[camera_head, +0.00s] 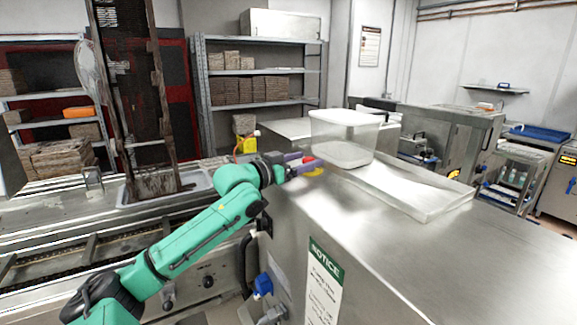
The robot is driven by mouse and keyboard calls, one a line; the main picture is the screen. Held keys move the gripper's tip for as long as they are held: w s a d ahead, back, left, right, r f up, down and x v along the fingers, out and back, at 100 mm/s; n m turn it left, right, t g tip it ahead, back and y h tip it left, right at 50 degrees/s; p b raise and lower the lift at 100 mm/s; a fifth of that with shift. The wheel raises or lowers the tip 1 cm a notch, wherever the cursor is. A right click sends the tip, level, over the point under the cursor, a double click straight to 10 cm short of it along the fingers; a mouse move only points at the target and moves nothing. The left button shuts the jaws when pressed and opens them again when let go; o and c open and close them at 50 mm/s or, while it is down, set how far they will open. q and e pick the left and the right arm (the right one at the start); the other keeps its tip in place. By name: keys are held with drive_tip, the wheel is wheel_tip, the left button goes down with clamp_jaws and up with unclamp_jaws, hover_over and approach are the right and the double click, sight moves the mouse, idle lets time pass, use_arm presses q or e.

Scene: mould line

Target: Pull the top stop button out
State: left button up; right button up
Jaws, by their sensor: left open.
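A red stop button (308,159) with yellow (314,172) below it shows at the edge of the steel cabinet top. My left gripper (305,163) is open, with its fingers beside this red button. The fingers partly cover the button, and I cannot tell whether they touch it. A second yellow box (247,145) with a small red part stands farther back, behind my left wrist. I cannot tell whether either button is pressed in. My right gripper is not in view.
A clear plastic tub (343,142) stands just right of the gripper on the steel cabinet (430,250). A flat tray-like cover (440,205) lies to its right. A conveyor line (60,255) runs at the left, with a dark upright frame (135,90) above it.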

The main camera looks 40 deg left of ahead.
use_arm(q)
drive_tip(key=shift+s+f+b, duration=0.2)
drive_tip(key=shift+s+b, duration=0.1)
drive_tip(key=shift+s, duration=0.15)
drive_tip(key=s+a+b, duration=0.1)
drive_tip(key=s+b, duration=0.4)
drive_tip(key=s, duration=0.8)
drive_tip(key=shift+a+r, duration=0.15)
drive_tip(key=shift+r, duration=0.1)
drive_tip(key=shift+s, duration=0.1)
